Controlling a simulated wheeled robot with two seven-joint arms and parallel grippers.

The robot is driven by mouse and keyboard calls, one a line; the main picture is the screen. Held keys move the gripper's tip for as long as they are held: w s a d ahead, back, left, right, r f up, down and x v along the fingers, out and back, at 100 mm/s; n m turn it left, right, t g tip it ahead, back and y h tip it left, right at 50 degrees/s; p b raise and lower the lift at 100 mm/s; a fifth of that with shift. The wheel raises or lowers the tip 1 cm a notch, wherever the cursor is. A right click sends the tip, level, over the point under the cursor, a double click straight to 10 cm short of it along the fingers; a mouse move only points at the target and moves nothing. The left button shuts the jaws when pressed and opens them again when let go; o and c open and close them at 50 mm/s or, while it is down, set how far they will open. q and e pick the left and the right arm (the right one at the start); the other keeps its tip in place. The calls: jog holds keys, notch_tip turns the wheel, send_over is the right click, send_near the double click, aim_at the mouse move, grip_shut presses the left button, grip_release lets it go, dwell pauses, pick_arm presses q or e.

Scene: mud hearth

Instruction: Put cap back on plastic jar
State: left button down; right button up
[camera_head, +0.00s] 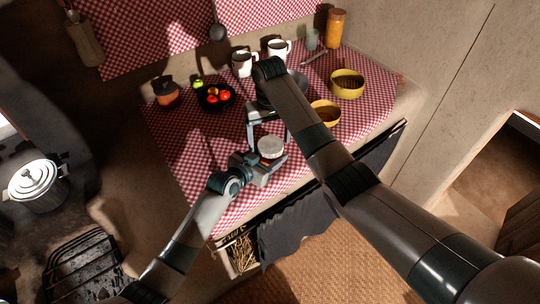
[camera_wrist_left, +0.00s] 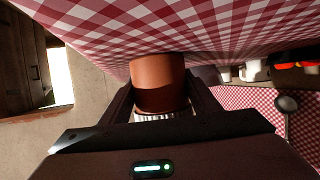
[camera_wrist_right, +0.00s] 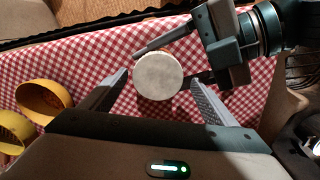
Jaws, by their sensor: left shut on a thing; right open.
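The jar (camera_wrist_left: 158,80) is orange-brown and sits between the fingers of my left gripper (camera_head: 271,157), which is shut on it over the front part of the cloth. A white ribbed cap (camera_wrist_left: 162,117) shows at the jar's end in the left wrist view, partly hidden by the gripper. Its round pale top (camera_wrist_right: 158,77) faces my right wrist camera, and it also shows in the head view (camera_head: 270,147). I cannot tell whether the cap is fully seated. My right gripper (camera_head: 268,134) is open, its fingertips on either side of the cap with gaps.
Two yellow bowls (camera_head: 347,84) (camera_head: 324,113) stand right of the right gripper. White mugs (camera_head: 243,64), a black plate (camera_head: 214,105) of fruit and a brown pot (camera_head: 166,92) stand behind. The checked cloth (camera_head: 185,160) is clear at the left front.

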jog(key=shift+r, duration=1.65)
jog(key=shift+d, duration=0.1)
jog(key=shift+c, duration=0.3)
jog(key=shift+c, duration=0.9)
jog(key=shift+w+r+n, duration=0.15)
jog(key=shift+r+n, duration=0.05)
jog(key=shift+n, duration=0.1)
jog(key=n, duration=0.1)
jog(key=r+n, duration=0.1)
jog(key=n, duration=0.2)
jog(key=shift+w+r+n, duration=0.25)
jog(key=shift+r+n, duration=0.15)
jog(key=n, duration=0.3)
jog(key=shift+r, duration=0.4)
jog(key=n, duration=0.4)
jog(key=shift+s+r, duration=0.25)
jog(key=shift+s, duration=0.1)
jog(key=shift+f, duration=0.15)
